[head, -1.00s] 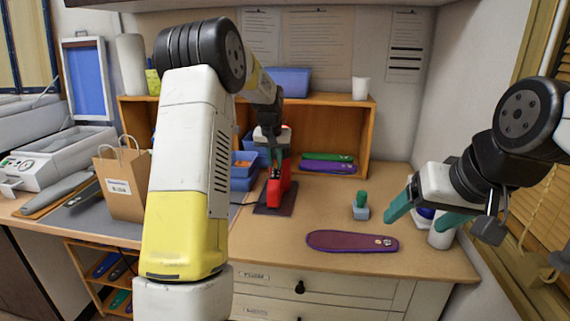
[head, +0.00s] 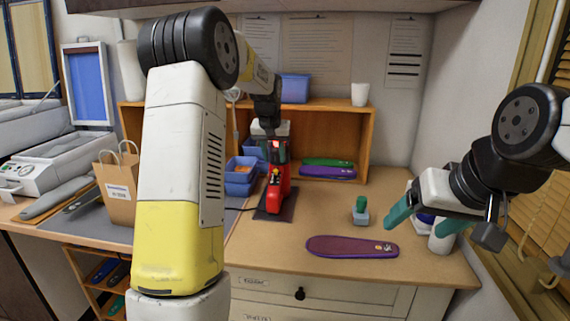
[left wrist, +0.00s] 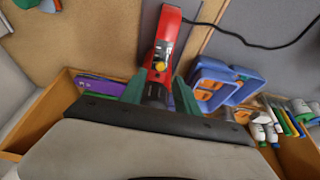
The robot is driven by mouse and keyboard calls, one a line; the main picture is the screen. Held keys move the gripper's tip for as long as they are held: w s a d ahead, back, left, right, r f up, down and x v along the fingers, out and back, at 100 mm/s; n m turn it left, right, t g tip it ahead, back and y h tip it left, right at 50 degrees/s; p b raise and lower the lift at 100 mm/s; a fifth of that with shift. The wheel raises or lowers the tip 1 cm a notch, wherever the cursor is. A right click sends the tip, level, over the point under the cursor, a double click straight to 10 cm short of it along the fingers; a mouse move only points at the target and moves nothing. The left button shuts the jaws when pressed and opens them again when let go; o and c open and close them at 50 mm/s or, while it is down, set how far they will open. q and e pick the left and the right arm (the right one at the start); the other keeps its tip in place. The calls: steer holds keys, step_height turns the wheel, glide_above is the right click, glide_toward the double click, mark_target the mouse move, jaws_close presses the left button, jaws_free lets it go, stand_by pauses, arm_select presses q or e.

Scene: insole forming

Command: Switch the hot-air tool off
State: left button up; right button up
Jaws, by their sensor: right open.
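The red hot-air tool (head: 278,192) stands on a dark mat (head: 262,214) on the bench, in the middle of the head view. In the left wrist view the tool (left wrist: 161,50) shows its red body, a small yellow part and a black end. My left gripper (head: 272,152) is at the tool's upper end. In the left wrist view its two green fingers (left wrist: 158,88) stand apart on either side of the black end, and I see no clear grip. My right gripper (head: 424,215) is open at the bench's right side, away from the tool.
A purple insole (head: 345,246) lies on the front of the bench, with a small green-topped block (head: 360,210) behind it. Blue bins (head: 240,178) stand left of the tool. Green and purple insoles (head: 328,168) lie in the wooden shelf. A cord (left wrist: 270,46) runs from the tool.

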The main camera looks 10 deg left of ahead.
arm_select(q)
steer(key=shift+v, duration=1.4)
steer(key=s+d+r+h, duration=0.1)
steer(key=s+r, duration=0.3)
steer(key=s, duration=0.5)
steer(key=s+d+r, duration=0.1)
steer(key=s+r, duration=0.2)
steer(key=s, duration=0.7)
steer(key=s+d+f, duration=0.1)
steer(key=s+f, duration=0.1)
steer(key=s, duration=0.7)
steer(key=s+d+f+m+t+h, duration=0.1)
steer(key=s+d+f, duration=0.1)
steer(key=s, duration=0.7)
steer(key=shift+s+t, duration=0.15)
steer(key=shift+t, duration=0.15)
steer(key=shift+d, duration=0.15)
